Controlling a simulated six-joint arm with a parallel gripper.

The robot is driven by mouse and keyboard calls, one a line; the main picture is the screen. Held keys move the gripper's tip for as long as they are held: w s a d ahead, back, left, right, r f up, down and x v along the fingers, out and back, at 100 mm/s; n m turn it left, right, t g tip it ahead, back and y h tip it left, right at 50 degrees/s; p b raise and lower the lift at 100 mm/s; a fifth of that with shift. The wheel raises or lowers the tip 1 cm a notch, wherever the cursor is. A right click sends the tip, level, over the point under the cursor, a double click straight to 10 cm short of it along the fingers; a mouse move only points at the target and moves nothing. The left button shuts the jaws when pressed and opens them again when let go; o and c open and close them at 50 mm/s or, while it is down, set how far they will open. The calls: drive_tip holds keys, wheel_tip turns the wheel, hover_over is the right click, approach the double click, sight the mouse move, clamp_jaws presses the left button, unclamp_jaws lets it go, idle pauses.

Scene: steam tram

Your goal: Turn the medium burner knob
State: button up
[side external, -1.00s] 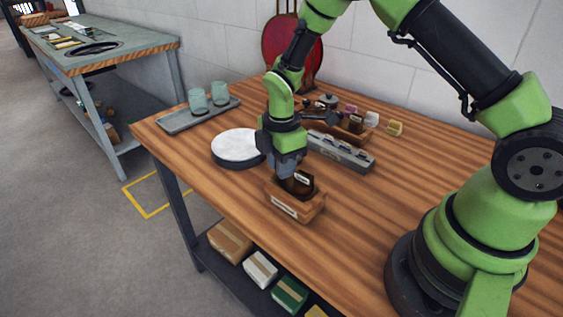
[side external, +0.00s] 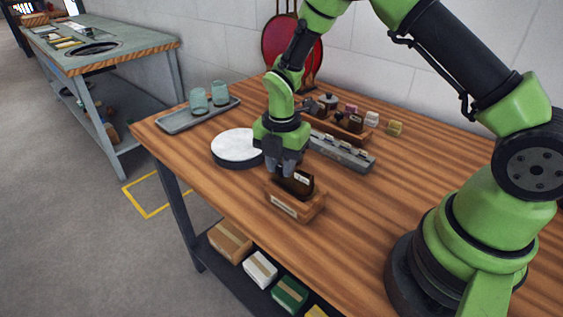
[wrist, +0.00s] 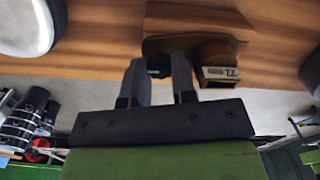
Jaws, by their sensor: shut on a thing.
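My gripper (side external: 283,165) points down at the left end of a small wooden box (side external: 297,207) near the table's front edge. A dark block (side external: 296,181) with a small white label stands in the box. In the wrist view my fingers (wrist: 160,82) are close around a small dark piece (wrist: 159,65) at the box. A pale-labelled part (wrist: 218,73) sits just right of them. I cannot read a medium marking or tell if the held piece is the medium burner knob. A grey bar (side external: 342,152) with several small dark parts lies behind the box.
A round white-topped disc (side external: 237,144) lies left of my gripper. Behind it a tray (side external: 190,119) holds two glass cups (side external: 199,100). A wooden rack (side external: 343,131) with small items stands at the back.

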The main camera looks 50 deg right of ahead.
idle(0.3)
drive_tip(key=o, duration=0.9)
drive_tip(key=shift+o, duration=0.2)
